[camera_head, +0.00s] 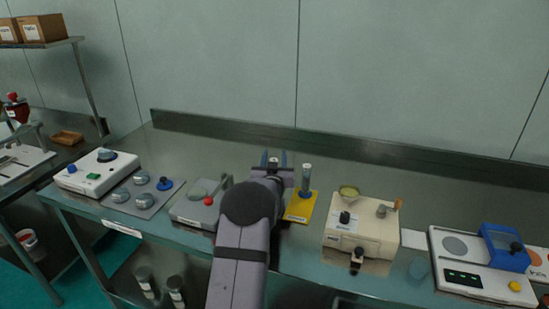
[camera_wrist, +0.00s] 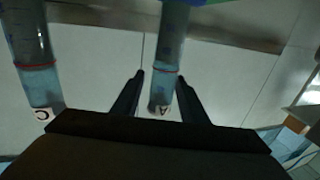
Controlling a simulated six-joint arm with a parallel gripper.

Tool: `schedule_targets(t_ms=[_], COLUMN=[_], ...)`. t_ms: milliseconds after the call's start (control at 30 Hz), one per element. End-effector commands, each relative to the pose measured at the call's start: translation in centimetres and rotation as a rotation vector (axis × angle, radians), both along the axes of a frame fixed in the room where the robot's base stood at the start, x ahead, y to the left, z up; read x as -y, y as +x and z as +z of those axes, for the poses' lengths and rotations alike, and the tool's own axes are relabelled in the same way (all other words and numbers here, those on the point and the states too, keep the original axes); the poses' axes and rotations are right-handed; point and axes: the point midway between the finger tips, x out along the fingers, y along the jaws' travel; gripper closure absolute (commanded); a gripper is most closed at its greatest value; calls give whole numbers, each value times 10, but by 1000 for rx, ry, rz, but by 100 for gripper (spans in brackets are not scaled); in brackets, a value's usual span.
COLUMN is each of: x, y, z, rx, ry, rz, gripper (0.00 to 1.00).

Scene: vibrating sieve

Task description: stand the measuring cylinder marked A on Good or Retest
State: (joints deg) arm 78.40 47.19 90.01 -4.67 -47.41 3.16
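In the wrist view the scene appears upside down. My gripper (camera_wrist: 161,78) is open, with a gap on the left side of the cylinder; contact on the right cannot be told. A cylinder marked C (camera_wrist: 35,60) stands to its left. In the head view my gripper (camera_head: 274,158) is above the bench, and my arm hides much of what is below it. A cylinder with blue liquid (camera_head: 306,178) stands upright on a yellow plate (camera_head: 299,209), right of the gripper.
The steel bench (camera_head: 225,153) is clear behind the gripper. A grey device with a red knob (camera_head: 190,211) is left of my arm. A beige machine (camera_head: 361,225) stands right of the yellow plate, with a white balance (camera_head: 465,262) farther right. Lettering on the plate is unreadable.

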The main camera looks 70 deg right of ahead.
Motion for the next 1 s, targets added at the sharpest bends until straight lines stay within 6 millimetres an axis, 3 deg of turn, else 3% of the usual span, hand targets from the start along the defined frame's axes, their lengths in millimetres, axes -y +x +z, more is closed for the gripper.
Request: schedule_targets(t_ms=[267, 733, 1000], x=[-6, -56, -71], y=[-2, -15, -19], z=[2, 2, 3], rx=[-1, 0, 0], ry=[2, 1, 0], rz=[0, 0, 0], gripper=[61, 61, 61])
